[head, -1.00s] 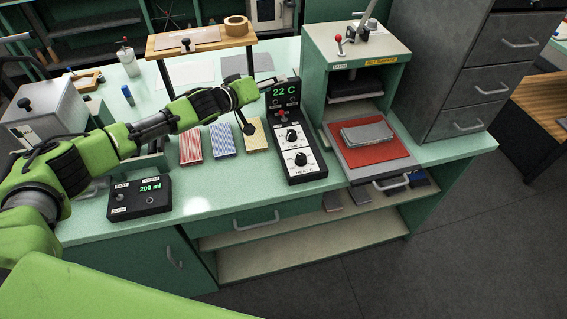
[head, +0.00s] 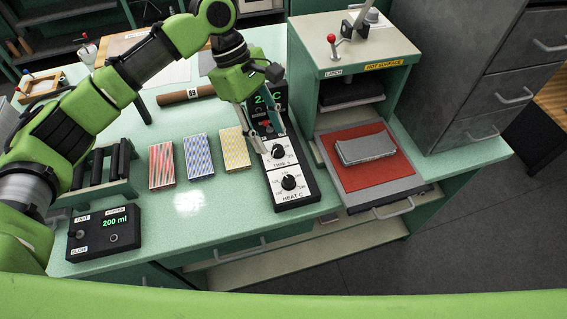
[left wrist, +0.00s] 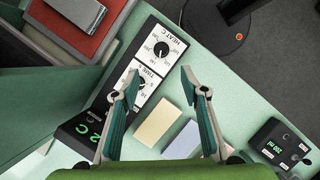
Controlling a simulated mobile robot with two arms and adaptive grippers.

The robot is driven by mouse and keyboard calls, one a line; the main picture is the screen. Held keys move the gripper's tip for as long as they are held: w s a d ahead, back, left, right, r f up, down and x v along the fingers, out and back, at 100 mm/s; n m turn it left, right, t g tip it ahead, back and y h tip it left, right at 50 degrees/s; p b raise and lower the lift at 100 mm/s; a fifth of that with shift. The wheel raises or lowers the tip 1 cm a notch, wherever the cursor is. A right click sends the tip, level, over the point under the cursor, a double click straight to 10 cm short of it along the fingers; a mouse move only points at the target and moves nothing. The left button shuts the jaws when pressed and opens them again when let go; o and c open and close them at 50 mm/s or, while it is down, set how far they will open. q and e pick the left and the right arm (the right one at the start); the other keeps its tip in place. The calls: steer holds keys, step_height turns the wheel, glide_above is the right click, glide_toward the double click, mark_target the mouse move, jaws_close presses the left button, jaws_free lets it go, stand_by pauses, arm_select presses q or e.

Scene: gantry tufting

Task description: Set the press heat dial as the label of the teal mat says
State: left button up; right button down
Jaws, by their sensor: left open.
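The press control box (head: 300,203) is black with a white face. It carries a lower HEAT C dial (head: 289,182) and an upper TIME dial (head: 277,151), both black with white pointers. Its green display (head: 265,99) is partly hidden by my left gripper. My left gripper (head: 269,142) is open and empty over the upper part of the box, pointing down. In the left wrist view the heat dial (left wrist: 162,49) lies just beyond the open fingertips, apart from them. I cannot make out a teal mat or its label. My right gripper is not in view.
The press (head: 323,115) stands right of the box, marked HOT SURFACE, with a red mat (head: 378,178) and grey folded piece (head: 366,149) on its bed. Red, blue and yellow blocks (head: 198,157) lie left of the box. A 200 ml unit (head: 103,234) sits front left.

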mark_target(288, 179)
arm_select(q)
steer(key=p+x, duration=0.1)
steer(key=x, duration=0.5)
steer(key=p+x, duration=0.1)
steer(key=x, duration=0.5)
steer(key=shift+s+f+p, duration=0.3)
steer(key=shift+f+p, duration=0.05)
steer(key=shift+p, duration=0.05)
steer(key=shift+d+f, duration=0.1)
steer(key=shift+f, duration=0.25)
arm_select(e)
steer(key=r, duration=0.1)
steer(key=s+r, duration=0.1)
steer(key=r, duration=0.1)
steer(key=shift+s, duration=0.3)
arm_select(q)
steer(key=shift+c, duration=0.3)
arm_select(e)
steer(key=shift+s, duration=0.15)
arm_select(q)
steer(key=c, duration=1)
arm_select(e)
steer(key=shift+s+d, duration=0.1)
